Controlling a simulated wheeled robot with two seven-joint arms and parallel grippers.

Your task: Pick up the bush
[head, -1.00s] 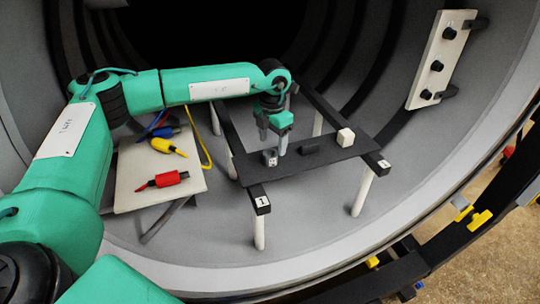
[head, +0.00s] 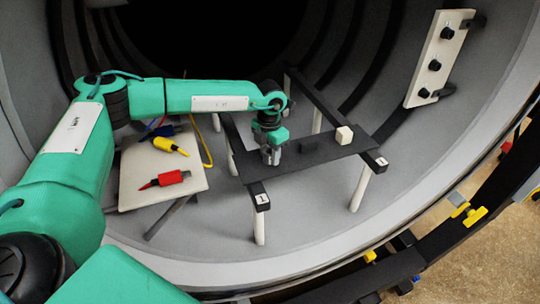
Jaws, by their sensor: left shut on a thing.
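My left gripper (head: 271,156) comes down from above onto the left part of the black plate (head: 325,153), and its fingers are shut on the small grey bush. The fingers hide most of the bush, so its outline is hard to make out. I cannot tell whether it still touches the plate. My right gripper is not in view.
Black rails (head: 258,196) on white posts carry the plate. A pale side table (head: 135,182) holds red (head: 172,178), yellow (head: 170,146) and blue connectors.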

